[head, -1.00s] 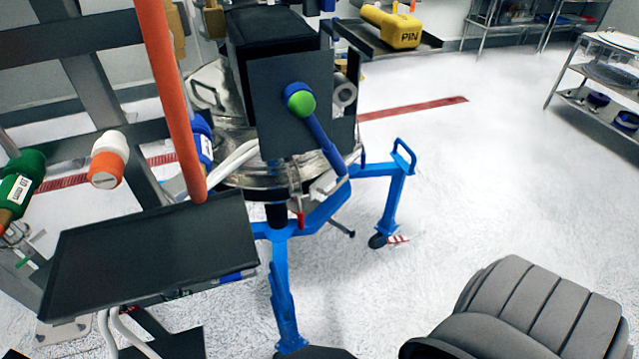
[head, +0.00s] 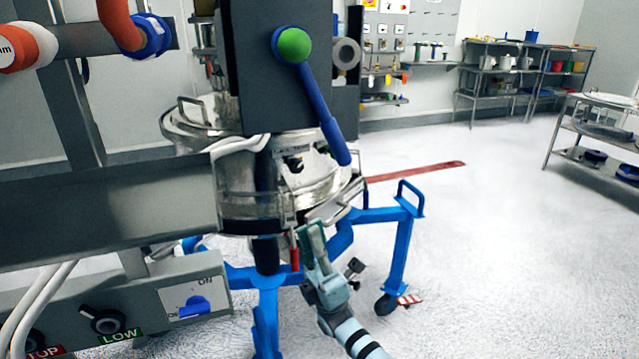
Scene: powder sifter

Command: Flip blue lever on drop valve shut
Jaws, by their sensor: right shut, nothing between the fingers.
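The blue lever (head: 323,108) hangs from a green-centred round hub (head: 294,45) on the dark panel of the drop valve (head: 258,85). My right gripper (head: 311,236) is below the lever's lower end, in front of the sifter's lower rim. It is shut and empty, pointing up. A clear gap shows between it and the lever in the picture. My left gripper is not in view.
The steel sifter drum (head: 240,190) stands behind the valve on a blue wheeled frame (head: 267,310). A grey control box (head: 180,290) with knobs is at the lower left, below a dark grey slab (head: 100,215). Open floor (head: 500,250) lies to the right.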

